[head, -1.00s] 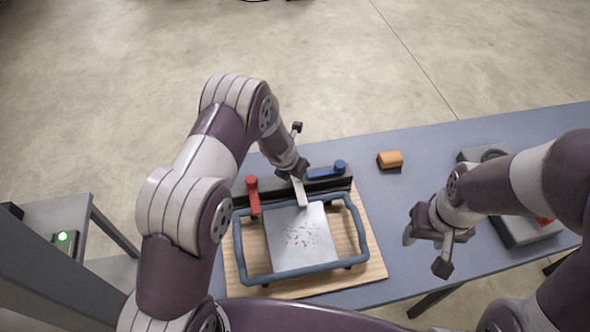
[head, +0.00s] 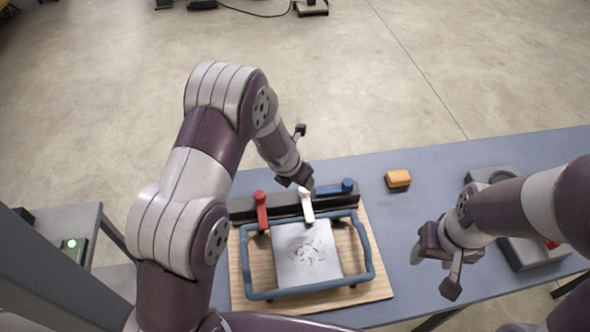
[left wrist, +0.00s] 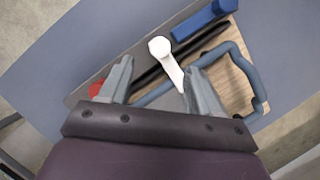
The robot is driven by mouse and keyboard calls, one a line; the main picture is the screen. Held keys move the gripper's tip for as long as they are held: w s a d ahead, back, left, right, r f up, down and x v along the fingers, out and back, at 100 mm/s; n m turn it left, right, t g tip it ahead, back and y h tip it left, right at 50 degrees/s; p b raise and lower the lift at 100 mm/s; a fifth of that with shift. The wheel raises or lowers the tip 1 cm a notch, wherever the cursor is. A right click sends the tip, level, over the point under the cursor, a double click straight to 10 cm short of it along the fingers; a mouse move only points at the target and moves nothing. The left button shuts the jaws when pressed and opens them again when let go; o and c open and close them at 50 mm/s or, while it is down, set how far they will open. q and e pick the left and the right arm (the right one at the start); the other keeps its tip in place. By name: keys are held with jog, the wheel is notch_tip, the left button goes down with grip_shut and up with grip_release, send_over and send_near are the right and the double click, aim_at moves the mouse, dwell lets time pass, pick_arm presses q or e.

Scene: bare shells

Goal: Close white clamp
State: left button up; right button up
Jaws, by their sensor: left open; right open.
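The white clamp (head: 308,207) sits on the dark bar at the back of the board, between the red clamp (head: 261,211) and the blue clamp (head: 334,190). Its arm points toward the front, over the rear rail of the blue-grey frame (head: 369,255). My left gripper (head: 303,180) is open just behind and above the white clamp. In the left wrist view, the white clamp's round knob (left wrist: 159,47) shows between and beyond the open fingers (left wrist: 159,68), with no visible grip on it. My right gripper (head: 436,265) is open and empty, above the table right of the board.
A grey speckled plate (head: 300,268) lies inside the frame on a wooden board (head: 381,287). An orange block (head: 398,178) and a grey device (head: 532,252) are on the blue-grey table (head: 440,170). A side stand with a green light (head: 71,244) is at left.

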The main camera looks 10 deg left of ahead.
pick_arm(q)
jog(key=p+v, duration=0.1)
jog(key=v, duration=0.3)
jog(key=shift+s+r, duration=0.1)
jog(key=shift+r, duration=0.15)
jog(key=s+a+r+m+g+y+b, duration=0.1)
jog(key=s+a+m+b, duration=0.2)
jog(key=s+m, duration=0.7)
jog(key=s+a+r+m+g+b, duration=0.1)
jog(key=s+a+r+m+b, duration=0.1)
jog(key=s+m, duration=0.9)
jog(key=shift+a+r+m+g+y+b, duration=0.15)
jog(key=shift+a+m+g+y+b, duration=0.6)
jog(key=shift+m, duration=4.65)
